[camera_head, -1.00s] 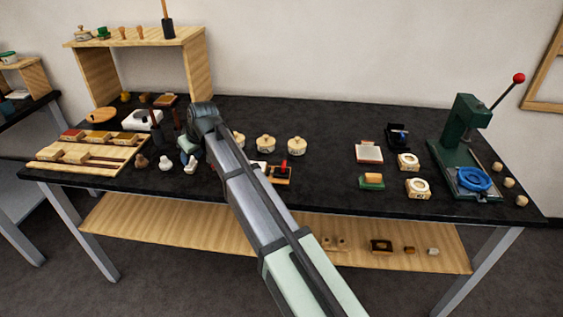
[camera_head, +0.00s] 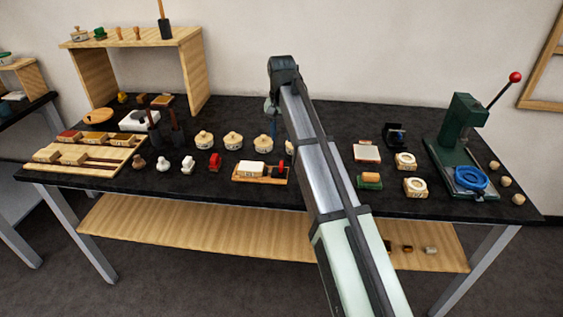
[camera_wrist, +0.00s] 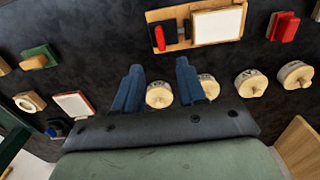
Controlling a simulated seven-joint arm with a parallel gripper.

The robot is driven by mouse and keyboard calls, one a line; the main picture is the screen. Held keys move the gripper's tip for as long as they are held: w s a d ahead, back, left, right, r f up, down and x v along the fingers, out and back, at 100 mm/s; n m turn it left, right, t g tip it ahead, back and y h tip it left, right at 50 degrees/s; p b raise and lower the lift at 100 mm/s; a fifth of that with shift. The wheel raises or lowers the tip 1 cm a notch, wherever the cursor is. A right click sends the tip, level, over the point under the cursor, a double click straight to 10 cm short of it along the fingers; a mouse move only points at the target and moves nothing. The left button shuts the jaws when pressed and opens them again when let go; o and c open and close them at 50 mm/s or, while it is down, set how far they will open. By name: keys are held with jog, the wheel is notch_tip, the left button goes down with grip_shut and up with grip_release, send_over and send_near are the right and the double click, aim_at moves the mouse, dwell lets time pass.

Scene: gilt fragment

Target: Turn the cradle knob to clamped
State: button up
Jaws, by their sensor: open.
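The wooden cradle (camera_head: 244,179) lies on the black table, left of my arm, with a white block (camera_head: 251,168) on it. A red knob (camera_head: 278,171) sits on a dark mount at its right end. In the wrist view the cradle (camera_wrist: 179,46) is at the top, and the red knob (camera_wrist: 160,38) is at its left end, apart from my fingers. My gripper (camera_wrist: 159,70) is open and empty, its two blue fingers above the table near two round pale lidded pots. In the head view my arm mostly hides the gripper. The knob's marking is too small to read.
Round pots (camera_head: 234,141) stand in a row behind the cradle. A green press (camera_head: 462,140) with a red-tipped lever is at the right. Dark table is bare between the cradle and pots.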

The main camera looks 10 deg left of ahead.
aim_at(281, 163)
notch_tip(281, 163, down, 11)
jog(key=shift+f, duration=0.15)
dwell(0.4)
grip_shut()
dwell(0.3)
